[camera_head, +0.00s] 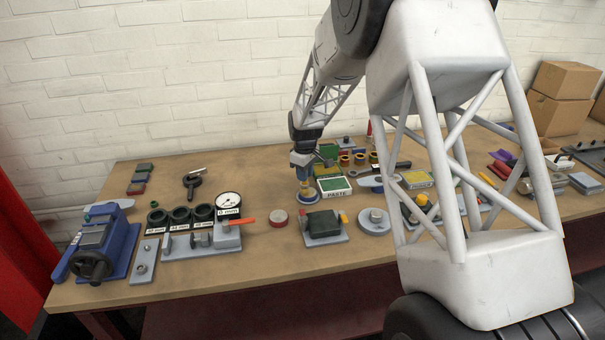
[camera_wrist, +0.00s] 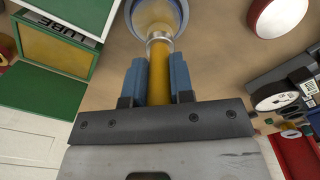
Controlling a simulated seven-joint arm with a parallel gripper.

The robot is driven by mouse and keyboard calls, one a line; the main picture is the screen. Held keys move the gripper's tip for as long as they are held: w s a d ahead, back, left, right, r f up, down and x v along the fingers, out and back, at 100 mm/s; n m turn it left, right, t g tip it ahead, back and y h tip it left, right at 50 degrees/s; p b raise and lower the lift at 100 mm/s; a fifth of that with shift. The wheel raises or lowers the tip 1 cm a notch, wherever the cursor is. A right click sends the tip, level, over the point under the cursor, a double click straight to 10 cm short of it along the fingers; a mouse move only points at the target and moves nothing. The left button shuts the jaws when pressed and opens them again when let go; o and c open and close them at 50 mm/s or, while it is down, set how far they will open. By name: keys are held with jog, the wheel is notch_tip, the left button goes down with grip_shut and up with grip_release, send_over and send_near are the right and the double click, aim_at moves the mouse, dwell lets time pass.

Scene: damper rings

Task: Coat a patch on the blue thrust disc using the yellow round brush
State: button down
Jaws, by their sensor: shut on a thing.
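My gripper (camera_head: 304,160) is at the middle of the bench, pointing down. In the wrist view my gripper (camera_wrist: 158,82) has its blue fingers shut on the yellow handle of the round brush (camera_wrist: 158,70). The brush (camera_head: 304,178) hangs roughly upright, with a metal collar and pale yellowish bristles at its far end. Its bristle end is over the blue-rimmed disc (camera_head: 316,198), which also shows at the top of the wrist view (camera_wrist: 132,12). The bristles appear to touch the disc, but I cannot tell for sure. They hide much of its face, so any coating is unclear.
A green and yellow LUBE box (camera_wrist: 50,48) is close by in the wrist view. A red round tin (camera_head: 278,219) and a dark block on a plate (camera_head: 323,224) are in front.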

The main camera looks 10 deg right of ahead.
jog(key=shift+s+d, duration=0.35)
jog(key=shift+d, duration=0.3)
jog(key=shift+s+d, duration=0.3)
jog(key=shift+d, duration=0.35)
jog(key=shift+s+d, duration=0.35)
jog(key=shift+d, duration=0.3)
jog(key=shift+w+a, duration=1.45)
jog(key=shift+a, duration=1.3)
notch_tip(320, 180, up, 8)
